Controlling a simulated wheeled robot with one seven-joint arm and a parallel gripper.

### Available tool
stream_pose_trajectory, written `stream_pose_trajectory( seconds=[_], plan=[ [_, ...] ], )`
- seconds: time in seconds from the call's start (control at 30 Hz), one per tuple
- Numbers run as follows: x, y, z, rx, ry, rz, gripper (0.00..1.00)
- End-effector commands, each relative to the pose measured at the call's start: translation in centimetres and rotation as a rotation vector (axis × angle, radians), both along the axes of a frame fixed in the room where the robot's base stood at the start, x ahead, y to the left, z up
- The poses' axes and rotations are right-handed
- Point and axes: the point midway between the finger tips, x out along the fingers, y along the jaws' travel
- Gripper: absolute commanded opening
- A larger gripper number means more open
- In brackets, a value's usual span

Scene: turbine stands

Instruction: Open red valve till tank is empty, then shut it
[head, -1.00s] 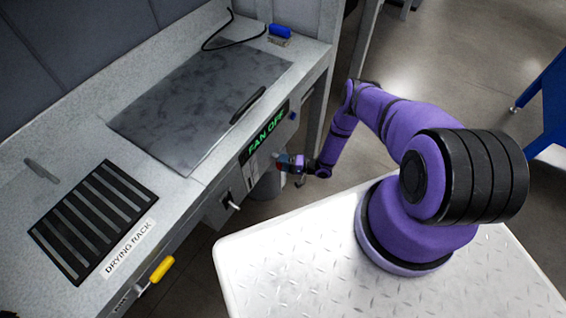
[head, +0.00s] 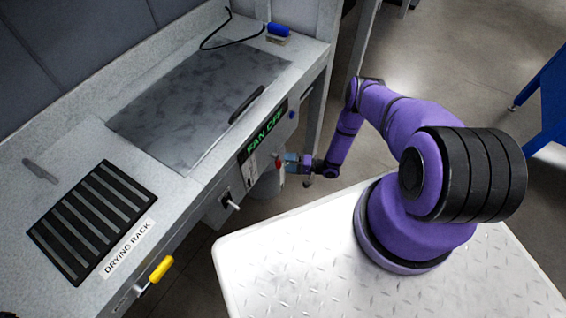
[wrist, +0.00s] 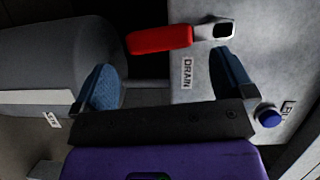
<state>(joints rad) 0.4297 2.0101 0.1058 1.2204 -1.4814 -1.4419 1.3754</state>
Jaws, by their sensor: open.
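The red valve handle (wrist: 160,40) lies across the top of the wrist view, its metal end (wrist: 222,31) to the right, above a label reading DRAIN (wrist: 187,72). In the head view it is a small red piece (head: 279,166) below the fan sign. My gripper (wrist: 163,68) is open, with blue-padded fingers apart and nothing held; the handle is ahead of the fingertips. In the head view my gripper (head: 291,160) is right beside the handle. A grey cylinder, seemingly the tank (wrist: 45,65), fills the left of the wrist view. Its level cannot be seen.
A green FAN OFF sign (head: 265,132) and a toggle lever (head: 232,204) are on the bench front. A blue button (wrist: 270,117) is right of the gripper. A drying rack (head: 92,222) and yellow handle (head: 161,268) are at left.

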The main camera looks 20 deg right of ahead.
Motion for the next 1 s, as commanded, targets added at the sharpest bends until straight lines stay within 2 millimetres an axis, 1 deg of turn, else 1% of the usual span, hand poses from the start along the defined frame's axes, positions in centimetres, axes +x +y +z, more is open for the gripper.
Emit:
stream_pose_trajectory(
  seconds=[0.03,0.2,0.4,0.57,1.0],
  plan=[
    [-0.5,-1.0,0.0,-0.001,0.000,-0.003,1.00],
    [-2.1,-3.6,0.2,-0.001,0.000,-0.003,1.00],
    [-3.4,-5.7,0.3,0.000,0.000,-0.003,1.00],
    [-3.8,-6.3,0.3,-0.001,0.000,-0.002,1.00],
    [-3.8,-6.3,0.3,0.000,0.000,-0.001,1.00]
  ],
)
